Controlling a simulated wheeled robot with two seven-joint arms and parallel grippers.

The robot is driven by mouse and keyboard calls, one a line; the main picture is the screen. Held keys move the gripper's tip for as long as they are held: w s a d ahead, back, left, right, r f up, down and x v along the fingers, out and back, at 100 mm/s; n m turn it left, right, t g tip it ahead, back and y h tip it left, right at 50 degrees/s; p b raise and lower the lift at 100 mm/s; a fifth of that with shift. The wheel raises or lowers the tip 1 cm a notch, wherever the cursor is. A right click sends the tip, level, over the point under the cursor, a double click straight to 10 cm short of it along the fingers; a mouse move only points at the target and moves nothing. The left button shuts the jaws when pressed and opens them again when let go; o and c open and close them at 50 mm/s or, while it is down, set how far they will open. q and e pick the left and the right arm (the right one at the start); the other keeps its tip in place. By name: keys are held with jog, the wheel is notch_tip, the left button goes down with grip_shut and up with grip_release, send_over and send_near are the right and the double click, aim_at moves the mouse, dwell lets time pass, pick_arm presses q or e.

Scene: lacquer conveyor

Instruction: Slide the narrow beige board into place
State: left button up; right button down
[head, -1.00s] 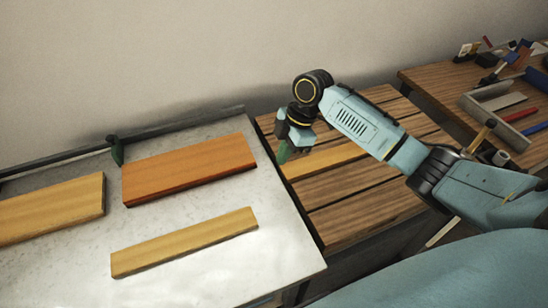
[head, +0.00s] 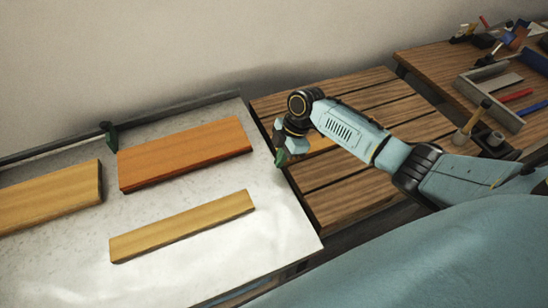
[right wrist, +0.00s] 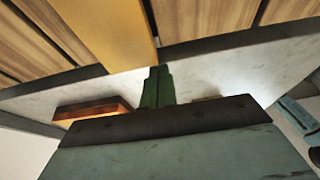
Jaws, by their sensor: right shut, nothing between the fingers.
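A narrow beige board (head: 182,226) lies flat on the pale metal-topped table, near its front. A similar yellow-beige strip (head: 320,144) lies among the brown slats of the wooden table and is partly hidden by my right arm. In the right wrist view a yellow-beige board (right wrist: 112,32) spans the top, its end at the dark table edge. My right gripper (head: 280,159) has green fingers, shut and empty, at the border between the two tables. The fingers also show in the right wrist view (right wrist: 157,86). My left gripper is not in view.
On the metal-topped table (head: 265,240) lie a wide orange board (head: 185,155) and a wide yellow board (head: 50,195). A small dark green upright piece (head: 110,137) stands by the back rail. A tool-covered bench (head: 430,65) stands at the right.

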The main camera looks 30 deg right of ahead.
aim_at(313, 152)
jog(key=d, duration=0.7)
jog(key=d+b, duration=0.1)
jog(key=d, duration=0.3)
jog(key=shift+s+d, duration=0.2)
jog(key=shift+s, duration=0.15)
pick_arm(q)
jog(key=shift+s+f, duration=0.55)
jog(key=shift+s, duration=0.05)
